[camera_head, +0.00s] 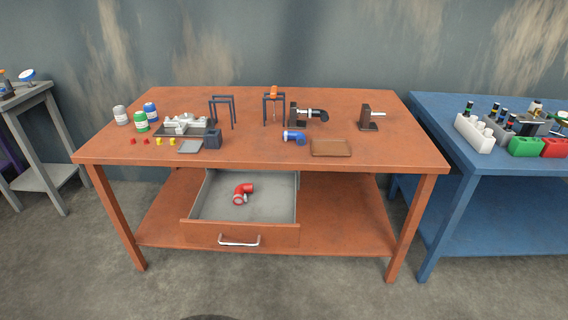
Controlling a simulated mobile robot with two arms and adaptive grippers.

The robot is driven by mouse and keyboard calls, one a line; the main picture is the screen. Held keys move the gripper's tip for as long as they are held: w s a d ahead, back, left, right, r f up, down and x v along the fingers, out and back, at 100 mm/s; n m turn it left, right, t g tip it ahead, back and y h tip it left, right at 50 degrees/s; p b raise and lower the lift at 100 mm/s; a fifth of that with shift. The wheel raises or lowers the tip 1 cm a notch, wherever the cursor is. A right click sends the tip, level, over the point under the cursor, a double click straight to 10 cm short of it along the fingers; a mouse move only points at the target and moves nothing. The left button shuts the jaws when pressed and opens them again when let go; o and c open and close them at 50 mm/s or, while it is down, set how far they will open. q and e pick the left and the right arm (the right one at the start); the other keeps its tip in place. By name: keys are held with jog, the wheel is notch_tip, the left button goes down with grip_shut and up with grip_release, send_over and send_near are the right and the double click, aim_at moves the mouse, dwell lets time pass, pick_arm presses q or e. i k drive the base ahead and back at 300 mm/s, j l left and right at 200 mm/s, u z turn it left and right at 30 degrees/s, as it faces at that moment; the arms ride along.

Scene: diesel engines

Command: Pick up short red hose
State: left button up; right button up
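The short red hose (243,192) is a bent elbow piece with a pale clamp or ring at its lower left end. It lies inside the open drawer (212,211) of the orange workbench, on the grey drawer floor, near the middle. Nothing covers it. Neither of my grippers shows in the head view.
The workbench top (225,105) holds a blue hose (293,137), a brown tray (331,148), dark stands, jars and small parts. The drawer handle (239,241) faces front. A blue table (495,190) stands right, a grey table (35,140) left. The floor in front is clear.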

aim_at(243, 188)
jog(key=i+l+u, duration=0.2)
jog(key=u, duration=0.25)
jog(key=i+l+u, duration=0.15)
jog(key=u, duration=0.3)
jog(key=l, duration=0.1)
